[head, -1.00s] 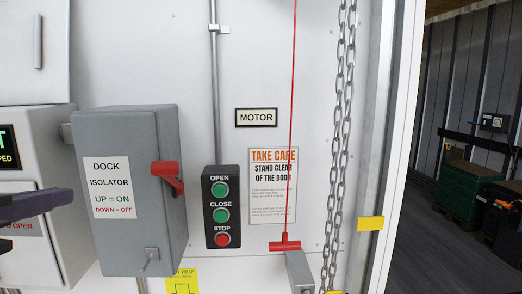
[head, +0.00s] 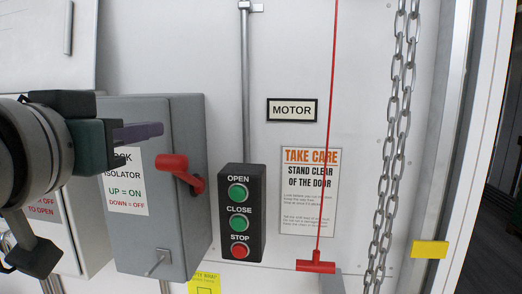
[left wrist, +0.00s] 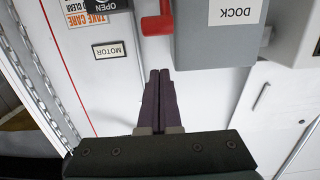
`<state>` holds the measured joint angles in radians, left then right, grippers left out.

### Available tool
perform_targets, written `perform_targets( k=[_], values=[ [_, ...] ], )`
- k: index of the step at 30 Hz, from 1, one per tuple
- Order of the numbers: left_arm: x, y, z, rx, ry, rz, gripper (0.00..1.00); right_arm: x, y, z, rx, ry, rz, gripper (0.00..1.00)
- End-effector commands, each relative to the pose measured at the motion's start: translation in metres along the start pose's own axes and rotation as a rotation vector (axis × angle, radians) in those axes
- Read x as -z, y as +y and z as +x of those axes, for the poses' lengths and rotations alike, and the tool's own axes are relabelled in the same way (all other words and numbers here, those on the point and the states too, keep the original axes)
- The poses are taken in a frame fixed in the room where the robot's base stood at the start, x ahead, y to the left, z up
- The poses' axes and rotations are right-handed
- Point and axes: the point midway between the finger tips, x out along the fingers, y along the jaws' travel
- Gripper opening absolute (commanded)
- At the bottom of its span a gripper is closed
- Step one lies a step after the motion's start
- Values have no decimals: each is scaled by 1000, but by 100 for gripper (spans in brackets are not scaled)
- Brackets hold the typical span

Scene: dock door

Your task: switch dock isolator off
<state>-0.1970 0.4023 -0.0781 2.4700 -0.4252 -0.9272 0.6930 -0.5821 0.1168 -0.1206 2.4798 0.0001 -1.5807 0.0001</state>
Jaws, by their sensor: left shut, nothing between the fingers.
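The grey dock isolator box (head: 188,120) stands on the wall, its white label partly hidden behind my left gripper. Its red handle (head: 172,163) is on the right side, with its grip sticking out toward me and slightly above its pivot. My left gripper (head: 160,131) is shut and empty, its purple fingers in front of the box and above the handle, apart from it in this view. In the left wrist view, where the scene is upside down, the closed fingertips (left wrist: 160,72) point toward the box and red handle (left wrist: 157,24), with a gap between. My right gripper is out of view.
A black OPEN/CLOSE/STOP button station (head: 241,213) is just right of the isolator. A red pull cord with a T-handle (head: 316,266) and hanging chains (head: 393,150) are farther right. A pale cabinet (head: 80,225) stands behind on the left.

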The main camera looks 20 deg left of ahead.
Motion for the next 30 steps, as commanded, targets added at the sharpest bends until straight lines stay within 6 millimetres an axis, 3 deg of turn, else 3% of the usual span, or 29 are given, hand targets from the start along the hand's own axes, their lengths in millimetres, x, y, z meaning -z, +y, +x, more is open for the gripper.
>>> perform_targets(
  k=[2,3,6,16,22,30],
  values=[
    [-2,-1,12,2,6,4,0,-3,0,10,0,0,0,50],
    [4,-1,19,3,-1,3,0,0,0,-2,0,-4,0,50],
    [5,-1,38,4,-2,4,0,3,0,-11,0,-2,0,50],
    [3,-1,86,3,-2,2,0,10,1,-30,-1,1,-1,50],
    [-21,-1,67,2,-6,1,0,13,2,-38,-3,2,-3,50],
    [-32,0,59,0,-2,0,0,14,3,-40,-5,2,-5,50]
  ],
)
